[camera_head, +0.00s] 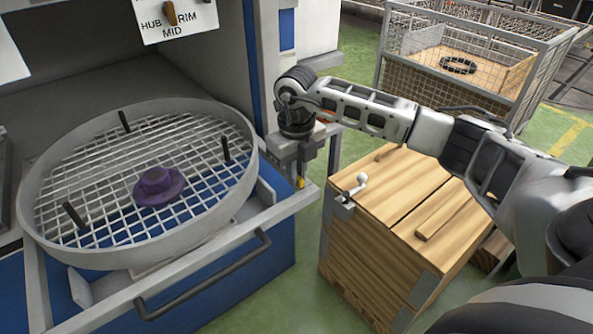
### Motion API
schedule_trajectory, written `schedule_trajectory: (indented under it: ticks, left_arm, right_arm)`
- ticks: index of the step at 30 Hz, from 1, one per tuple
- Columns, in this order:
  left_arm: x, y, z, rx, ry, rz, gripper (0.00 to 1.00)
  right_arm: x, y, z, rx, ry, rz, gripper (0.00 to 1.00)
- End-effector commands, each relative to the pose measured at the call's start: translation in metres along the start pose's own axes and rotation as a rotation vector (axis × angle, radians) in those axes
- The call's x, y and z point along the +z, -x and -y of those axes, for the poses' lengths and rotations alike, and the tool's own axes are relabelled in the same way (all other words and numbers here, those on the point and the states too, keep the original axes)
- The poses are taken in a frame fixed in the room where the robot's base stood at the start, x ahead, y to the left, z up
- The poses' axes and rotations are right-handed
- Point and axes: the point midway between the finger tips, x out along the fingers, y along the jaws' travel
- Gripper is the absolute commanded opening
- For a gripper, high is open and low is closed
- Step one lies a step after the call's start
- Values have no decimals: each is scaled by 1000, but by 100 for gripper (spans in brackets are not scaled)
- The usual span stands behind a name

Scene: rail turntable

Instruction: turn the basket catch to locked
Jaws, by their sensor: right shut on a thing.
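The round wire basket (247,178) sits on the pulled-out drawer frame at the left, with a purple knob-like piece (158,187) in its middle. My right gripper (299,176) points down at the frame's right corner, just right of the basket. It is shut on a small yellow-tipped part there, which I take to be the basket catch (300,183). The gripper hides most of this part, so I cannot tell which way it is turned. My left gripper is not in view.
A wooden crate (385,190) with a white-knobbed latch (352,188) stands right of the frame, below my right arm. A dark handle (205,275) runs along the drawer front. A selector panel (176,18) is above the basket. A wire-mesh cage (430,85) stands behind on the green floor.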

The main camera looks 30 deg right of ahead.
Motion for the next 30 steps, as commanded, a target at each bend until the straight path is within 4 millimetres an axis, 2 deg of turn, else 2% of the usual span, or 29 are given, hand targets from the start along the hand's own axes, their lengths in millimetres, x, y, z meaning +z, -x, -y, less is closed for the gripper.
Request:
schedule_trajectory:
  ticks: [4, 5, 6, 7, 15, 19, 23, 30]
  left_arm:
    - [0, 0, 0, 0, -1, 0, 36]
    - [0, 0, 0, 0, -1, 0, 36]
    - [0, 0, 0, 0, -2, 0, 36]
    - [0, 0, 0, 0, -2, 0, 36]
    - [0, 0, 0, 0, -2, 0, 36]
    - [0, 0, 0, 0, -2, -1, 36]
    - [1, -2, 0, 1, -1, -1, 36]
    - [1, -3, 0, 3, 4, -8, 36]
  right_arm:
    - [1, 2, 1, 0, -4, 4, 0]
    - [1, 2, 1, 0, -4, 4, 20]
    - [1, 2, 1, 0, -4, 4, 31]
    - [1, 1, 1, 0, -4, 3, 34]
    - [0, 1, 0, 0, -1, 2, 34]
    - [1, 10, 0, 1, 0, 5, 34]
    - [2, 33, 0, 0, 0, 8, 34]
    - [1, 92, 0, 0, -1, 9, 34]
